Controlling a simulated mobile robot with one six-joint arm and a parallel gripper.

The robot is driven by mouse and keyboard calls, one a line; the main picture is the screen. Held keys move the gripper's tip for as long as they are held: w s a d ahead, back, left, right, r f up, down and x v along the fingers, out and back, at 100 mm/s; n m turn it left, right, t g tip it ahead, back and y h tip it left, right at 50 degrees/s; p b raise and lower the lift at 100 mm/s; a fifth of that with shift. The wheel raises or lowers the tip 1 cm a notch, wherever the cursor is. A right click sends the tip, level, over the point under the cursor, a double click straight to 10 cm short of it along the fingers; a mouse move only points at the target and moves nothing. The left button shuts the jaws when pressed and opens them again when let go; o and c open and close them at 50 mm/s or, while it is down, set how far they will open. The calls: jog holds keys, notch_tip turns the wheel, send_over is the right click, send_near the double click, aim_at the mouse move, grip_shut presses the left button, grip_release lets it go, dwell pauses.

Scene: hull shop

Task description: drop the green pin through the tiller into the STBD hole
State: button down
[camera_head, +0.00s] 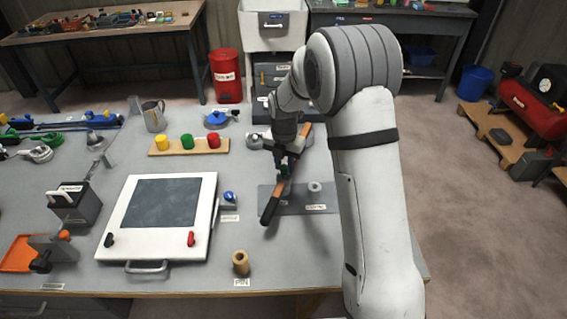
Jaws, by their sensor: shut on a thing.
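My gripper (285,163) points down over the tiller, near the middle of the picture. It is shut on the green pin (284,171), of which only a small dark green part shows between the fingers. The tiller (270,206) is a bar with a dark grip and orange-brown parts, lying slantwise over a grey plate (292,207). Its far end shows behind my gripper. I cannot tell whether the pin touches the tiller. A pale round boss (314,187) stands on the plate to the right. The plate's labels are too small to read, and the STBD hole is not clearly visible.
A tan cylinder (241,262) stands behind the PIN label at the front edge. Left are a white framed panel (163,213) and a wooden rack (165,151) with yellow, green and red pieces. My arm hides the bench's right side.

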jog(key=shift+f+b, duration=0.45)
jog(key=shift+f, duration=0.15)
jog(key=c, duration=0.7)
grip_release()
jog(key=shift+r, duration=0.15)
dwell(0.3)
jog(key=shift+r+p, duration=2.35)
jog(key=shift+r, duration=1.55)
